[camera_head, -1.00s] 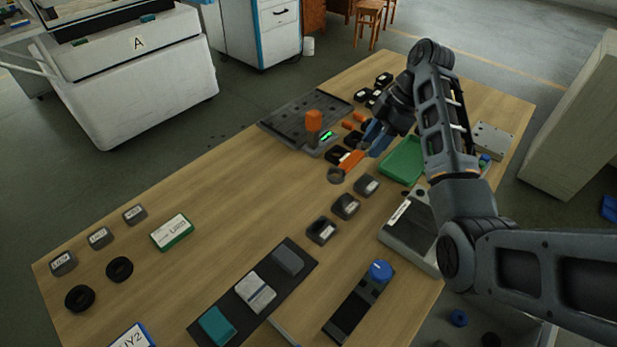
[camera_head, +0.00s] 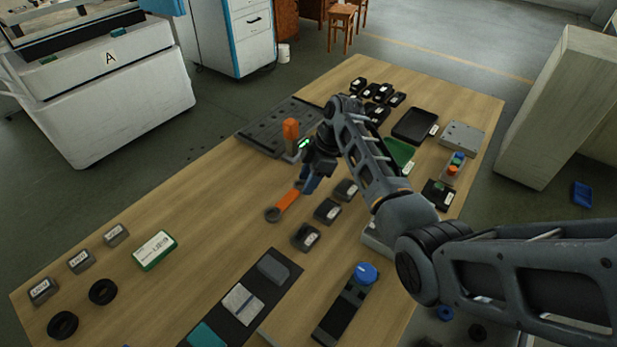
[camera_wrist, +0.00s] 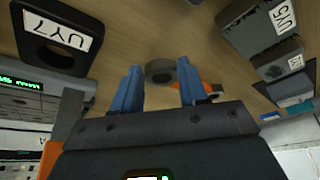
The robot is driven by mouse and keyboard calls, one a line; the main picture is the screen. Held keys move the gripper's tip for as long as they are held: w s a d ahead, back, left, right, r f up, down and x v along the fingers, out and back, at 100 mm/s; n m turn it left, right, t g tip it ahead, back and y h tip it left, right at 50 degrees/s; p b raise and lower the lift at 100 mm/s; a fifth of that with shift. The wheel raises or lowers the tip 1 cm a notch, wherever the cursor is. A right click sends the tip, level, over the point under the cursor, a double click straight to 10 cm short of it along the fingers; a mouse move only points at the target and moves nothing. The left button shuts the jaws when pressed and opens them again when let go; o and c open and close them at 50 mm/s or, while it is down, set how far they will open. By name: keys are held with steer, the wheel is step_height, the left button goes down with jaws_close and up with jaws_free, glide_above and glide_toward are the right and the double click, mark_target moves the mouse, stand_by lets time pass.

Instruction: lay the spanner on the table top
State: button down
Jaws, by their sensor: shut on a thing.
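The spanner (camera_head: 287,202) has an orange handle and a grey ring end. In the head view it sticks out toward the lower left from my gripper (camera_head: 307,184), whose blue fingers are shut on it. In the wrist view the spanner's ring (camera_wrist: 160,71) shows beyond and between the fingers of my gripper (camera_wrist: 158,88), with some orange by the right finger. The fingers hide part of the handle. The wooden table top (camera_head: 190,215) lies beneath; I cannot tell whether the spanner touches it.
Grey labelled blocks (camera_head: 327,210) stand in a row just right of the spanner. A dark slotted plate (camera_head: 262,133) with an upright orange handle (camera_head: 291,130) lies behind. A green tray (camera_head: 399,153) is partly behind my arm. Bare wood lies left of the spanner.

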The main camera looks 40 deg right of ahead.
steer(key=shift+f, duration=0.15)
steer(key=c, duration=0.6)
jaws_free()
steer(key=v, duration=1.2)
steer(key=shift+b, duration=0.3)
